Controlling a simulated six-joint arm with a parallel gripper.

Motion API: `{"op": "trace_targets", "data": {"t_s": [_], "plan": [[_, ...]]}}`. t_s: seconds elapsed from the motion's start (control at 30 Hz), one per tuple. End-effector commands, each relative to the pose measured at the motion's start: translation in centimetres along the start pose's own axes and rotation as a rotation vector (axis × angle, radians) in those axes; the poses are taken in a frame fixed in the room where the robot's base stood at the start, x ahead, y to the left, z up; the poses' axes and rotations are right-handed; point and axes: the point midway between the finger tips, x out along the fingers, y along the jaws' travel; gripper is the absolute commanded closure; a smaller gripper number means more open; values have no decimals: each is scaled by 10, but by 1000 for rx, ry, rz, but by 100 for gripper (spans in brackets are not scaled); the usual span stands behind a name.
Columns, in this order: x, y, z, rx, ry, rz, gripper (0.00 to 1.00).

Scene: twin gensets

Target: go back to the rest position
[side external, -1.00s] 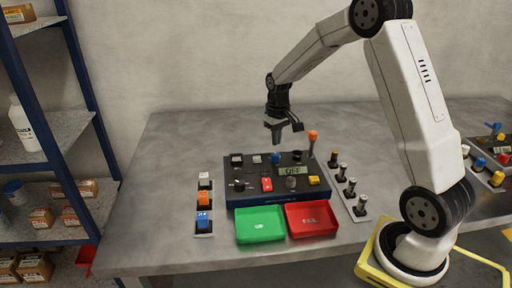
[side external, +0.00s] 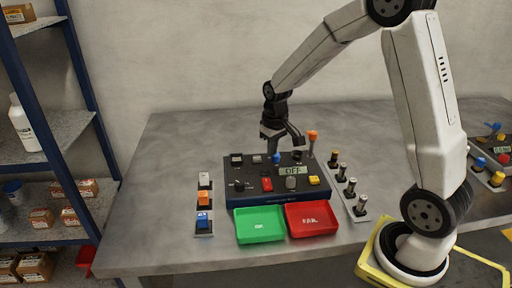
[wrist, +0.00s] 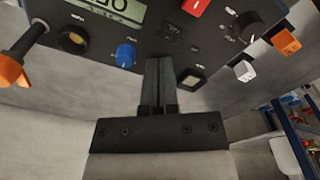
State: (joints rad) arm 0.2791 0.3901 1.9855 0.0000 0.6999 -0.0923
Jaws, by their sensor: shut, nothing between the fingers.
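My gripper (side external: 274,146) is shut and empty. In the side view it hangs pointing down at the back edge of the dark control panel (side external: 245,197), close to the blue knob (side external: 276,158). In the wrist view the shut fingers (wrist: 161,65) reach between the blue knob (wrist: 126,54) and a pale square button (wrist: 191,79). I cannot tell whether the fingertips touch the panel.
An orange-tipped lever (side external: 312,139) stands at the panel's back right. Green (side external: 260,225) and red (side external: 312,219) trays lie in front. Switch strips flank the panel on the left (side external: 204,205) and right (side external: 349,186). A shelf stands at the left. The back table is clear.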

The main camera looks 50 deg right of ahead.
Motion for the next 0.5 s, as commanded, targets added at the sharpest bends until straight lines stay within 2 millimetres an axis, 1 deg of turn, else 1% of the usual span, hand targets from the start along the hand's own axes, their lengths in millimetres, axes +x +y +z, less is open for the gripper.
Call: {"op": "trace_targets", "data": {"t_s": [0.03, 0.2, 0.4, 0.5], "plan": [[-3, -13, 11, -20, 15, -1, 100], [-6, -45, 48, -75, 63, -6, 100], [-8, -74, 96, -136, 119, -18, 100], [-7, -83, 115, -159, 140, -25, 100]]}}
